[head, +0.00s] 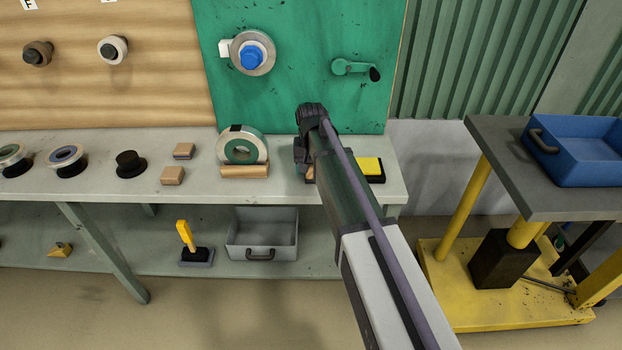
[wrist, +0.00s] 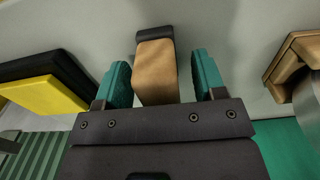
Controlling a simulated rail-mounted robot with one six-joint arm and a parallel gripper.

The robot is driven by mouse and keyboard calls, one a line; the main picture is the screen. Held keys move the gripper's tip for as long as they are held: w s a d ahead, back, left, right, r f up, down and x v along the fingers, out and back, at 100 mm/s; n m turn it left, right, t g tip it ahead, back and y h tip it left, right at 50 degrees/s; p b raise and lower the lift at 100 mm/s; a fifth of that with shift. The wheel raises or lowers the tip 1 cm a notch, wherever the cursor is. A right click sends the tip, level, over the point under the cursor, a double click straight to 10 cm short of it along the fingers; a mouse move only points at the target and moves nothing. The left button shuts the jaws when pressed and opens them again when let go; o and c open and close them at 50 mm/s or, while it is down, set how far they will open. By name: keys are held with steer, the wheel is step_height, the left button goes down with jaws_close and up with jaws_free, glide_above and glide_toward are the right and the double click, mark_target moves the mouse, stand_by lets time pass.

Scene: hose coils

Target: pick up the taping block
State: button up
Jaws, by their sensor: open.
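The tan wooden block with a dark end band, which looks like the taping block (wrist: 156,72), lies between my gripper's two teal fingers in the wrist view. My gripper (wrist: 161,72) is open, with one finger on each side of the block. A gap shows on the right side of the block; the left finger is closer to it, and I cannot tell whether it touches. In the head view only a brown sliver of the block (head: 310,175) shows beside my arm on the bench. My arm hides the rest of it and my fingers.
A yellow-and-black block (head: 370,168) lies close on the right. A tape roll on a wooden base (head: 244,171) stands on the left. Small blocks (head: 172,176) and more rolls lie farther left on the bench (head: 110,185). A green board (head: 300,100) rises behind.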

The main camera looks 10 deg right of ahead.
steer(key=shift+r, duration=0.15)
steer(key=shift+c, duration=0.4)
steer(key=c, duration=1)
steer(key=shift+o, duration=0.2)
